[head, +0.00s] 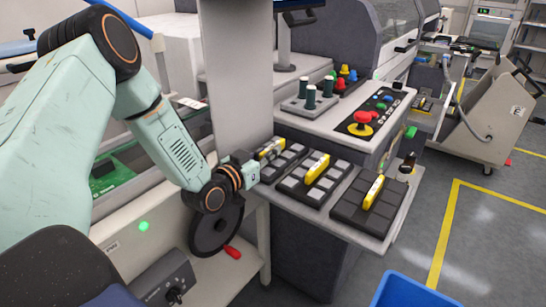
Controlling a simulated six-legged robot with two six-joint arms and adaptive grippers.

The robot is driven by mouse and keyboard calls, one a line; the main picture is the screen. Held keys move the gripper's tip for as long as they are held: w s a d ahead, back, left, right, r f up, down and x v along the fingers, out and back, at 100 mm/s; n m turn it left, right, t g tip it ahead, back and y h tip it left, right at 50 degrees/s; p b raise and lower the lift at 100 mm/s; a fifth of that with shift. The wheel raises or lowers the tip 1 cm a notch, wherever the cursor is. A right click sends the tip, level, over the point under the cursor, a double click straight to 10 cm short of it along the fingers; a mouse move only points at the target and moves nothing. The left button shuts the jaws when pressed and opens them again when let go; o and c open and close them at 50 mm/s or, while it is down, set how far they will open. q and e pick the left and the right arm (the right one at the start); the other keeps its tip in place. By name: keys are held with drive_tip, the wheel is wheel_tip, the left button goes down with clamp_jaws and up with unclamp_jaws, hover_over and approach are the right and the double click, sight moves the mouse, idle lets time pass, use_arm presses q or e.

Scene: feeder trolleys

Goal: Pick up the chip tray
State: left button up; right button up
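My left arm, pale green, reaches in from the left. Its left gripper (263,160) is at the left tray, close to the near end of that tray's yellow handle (271,149). The fingers are small and partly hidden by the wrist, so I cannot tell if they touch or grip the handle. My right gripper is not in view.
Behind the trays is a control panel with a red mushroom button (362,117). Dark green cylinders (310,97) stand further back. A black handwheel (216,230) sits below my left wrist. A blue bin (410,292) is at the bottom right.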

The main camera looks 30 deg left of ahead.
use_arm(q)
drive_tip(key=shift+a, duration=0.1)
drive_tip(key=shift+c, duration=0.7)
drive_tip(key=shift+s+a, duration=0.2)
clamp_jaws()
drive_tip(key=shift+w+d, duration=0.15)
drive_tip(key=shift+d, duration=0.05)
drive_tip(key=shift+a, duration=0.1)
